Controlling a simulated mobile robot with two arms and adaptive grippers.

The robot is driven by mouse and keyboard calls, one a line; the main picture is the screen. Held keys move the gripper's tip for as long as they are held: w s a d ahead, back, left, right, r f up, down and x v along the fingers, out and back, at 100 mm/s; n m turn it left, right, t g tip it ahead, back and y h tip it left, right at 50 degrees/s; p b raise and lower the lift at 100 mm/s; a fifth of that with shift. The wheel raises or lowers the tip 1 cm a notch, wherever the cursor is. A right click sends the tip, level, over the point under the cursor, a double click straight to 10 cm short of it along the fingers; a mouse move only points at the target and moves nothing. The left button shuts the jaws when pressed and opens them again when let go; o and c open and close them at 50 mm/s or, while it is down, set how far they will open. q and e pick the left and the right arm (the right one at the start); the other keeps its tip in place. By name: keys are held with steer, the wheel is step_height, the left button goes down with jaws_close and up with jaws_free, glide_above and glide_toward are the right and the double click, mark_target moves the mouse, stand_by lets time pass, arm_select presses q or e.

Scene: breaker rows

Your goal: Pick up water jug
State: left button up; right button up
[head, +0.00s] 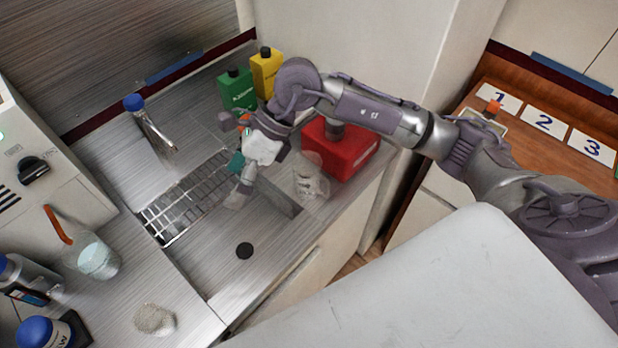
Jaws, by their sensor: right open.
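A clear jug with an orange handle (95,255) stands on the counter at the left, left of the sink, with what looks like water in it. My right arm reaches in from the right. My right gripper (238,180) is open and empty over the sink's drying rack, well to the right of the jug and apart from it. My left gripper is not in view.
The steel sink (215,275) has a wire rack (185,205) and a tap (150,125). Green (236,90) and yellow (265,70) bottles stand behind my gripper. A red box (352,155) and a clear container (311,182) are right. Blue-capped bottles (30,280) stand left.

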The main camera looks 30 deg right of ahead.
steer(key=w+d+f+h, duration=0.25)
steer(key=d+h, duration=0.25)
steer(key=d, duration=0.5)
steer(key=h, duration=0.3)
glide_toward(307, 162)
steer(key=s+a+r, duration=0.2)
steer(key=s, duration=0.1)
steer(key=shift+t, duration=0.4)
step_height(307, 162, down, 7)
steer(key=shift+s+d+p, duration=0.15)
steer(key=shift+s+p, duration=0.05)
steer(key=shift+p, duration=0.9)
steer(key=shift+f, duration=0.6)
steer(key=shift+f+p, duration=0.25)
steer(key=shift+p, duration=0.2)
step_height(307, 162, down, 4)
steer(key=shift+s+d+r+p, duration=0.15)
steer(key=shift+p, duration=0.8)
steer(key=shift+f, duration=0.45)
steer(key=shift+s, duration=0.1)
steer(key=c, duration=1)
